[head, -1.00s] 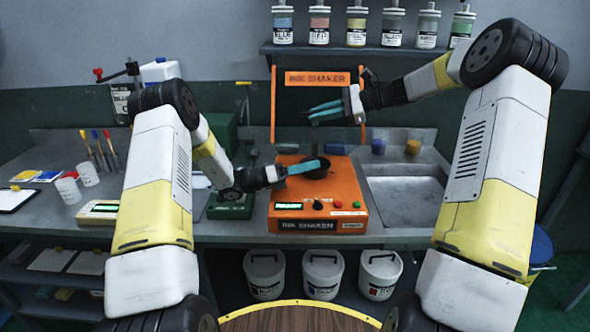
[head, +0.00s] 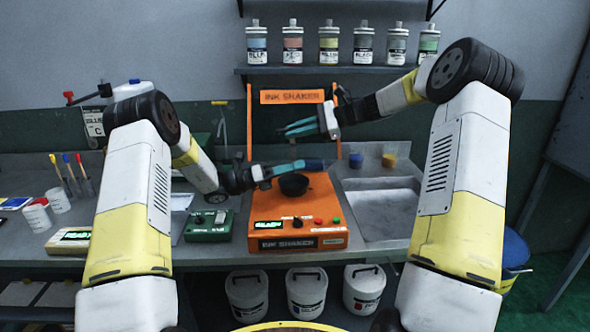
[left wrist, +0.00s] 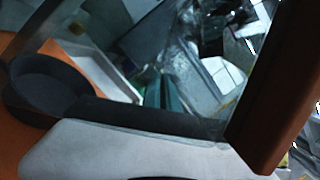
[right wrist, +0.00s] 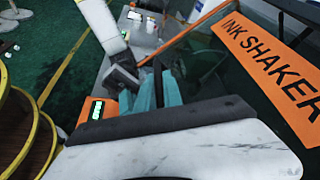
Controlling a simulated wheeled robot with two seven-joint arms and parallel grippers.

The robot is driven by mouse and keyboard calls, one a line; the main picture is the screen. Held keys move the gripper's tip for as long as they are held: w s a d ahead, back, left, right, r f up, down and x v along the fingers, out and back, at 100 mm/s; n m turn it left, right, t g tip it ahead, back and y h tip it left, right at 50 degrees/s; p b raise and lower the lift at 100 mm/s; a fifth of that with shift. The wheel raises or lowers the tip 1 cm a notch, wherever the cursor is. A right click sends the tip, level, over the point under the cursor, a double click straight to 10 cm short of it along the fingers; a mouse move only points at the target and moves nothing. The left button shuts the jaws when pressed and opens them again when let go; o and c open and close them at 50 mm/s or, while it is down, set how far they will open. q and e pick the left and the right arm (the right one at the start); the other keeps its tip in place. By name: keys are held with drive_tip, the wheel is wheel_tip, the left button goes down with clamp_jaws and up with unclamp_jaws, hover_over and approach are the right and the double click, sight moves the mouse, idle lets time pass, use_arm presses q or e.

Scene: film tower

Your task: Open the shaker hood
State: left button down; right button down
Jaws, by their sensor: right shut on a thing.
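The orange ink shaker (head: 325,212) stands on the bench. Its hood, an orange frame with an INK SHAKER sign (head: 292,97), stands raised behind the body. The sign also shows large in the right wrist view (right wrist: 270,58). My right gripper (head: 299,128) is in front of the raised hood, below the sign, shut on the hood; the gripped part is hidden. My left gripper (head: 305,165) is just above the dark round cup (head: 293,186) on the shaker; its fingers overlap, so its opening is unclear. The cup also shows in the left wrist view (left wrist: 45,85).
A sink (head: 382,212) lies right of the shaker. A green device (head: 208,226) stands to its left. A shelf (head: 370,72) with several bottles hangs above. Several white buckets (head: 306,293) stand below the bench.

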use_arm(q)
drive_tip(key=shift+w+r, duration=0.4)
drive_tip(key=shift+r, duration=0.3)
use_arm(e)
drive_tip(key=shift+s+f, duration=0.2)
drive_tip(key=shift+f, duration=0.15)
drive_tip(key=c, duration=1.8)
unclamp_jaws()
drive_tip(key=shift+o, duration=0.2)
drive_tip(key=shift+d, duration=0.1)
